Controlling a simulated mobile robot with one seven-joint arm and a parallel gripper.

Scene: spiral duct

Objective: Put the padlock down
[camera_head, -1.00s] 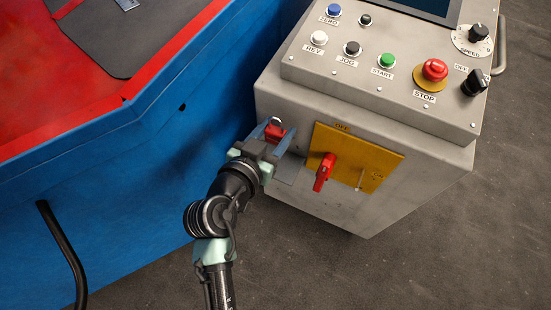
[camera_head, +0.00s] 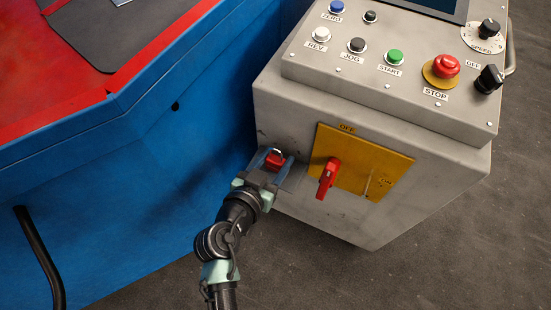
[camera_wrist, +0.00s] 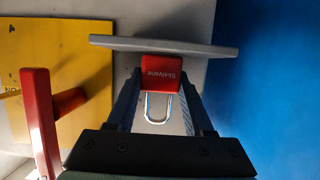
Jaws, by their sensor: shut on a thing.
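The red padlock (camera_head: 273,161) is held upright between the fingers of my gripper (camera_head: 274,158), in front of the grey cabinet's face. In the wrist view the padlock (camera_wrist: 160,69) shows its red body with white lettering and its silver shackle toward the palm. My gripper (camera_wrist: 158,88) is shut on the body from both sides. A small grey shelf (camera_wrist: 200,47) lies right at the body's far end from the shackle. I cannot tell whether they touch. In the head view the shelf (camera_head: 293,178) is mostly hidden by my gripper.
To the right of my gripper, a red switch lever (camera_head: 328,177) sticks out from a yellow plate (camera_head: 375,170). A blue machine wall (camera_head: 130,190) is close on the left. The grey cabinet (camera_head: 420,190) carries buttons and a red stop knob (camera_head: 446,66) on top.

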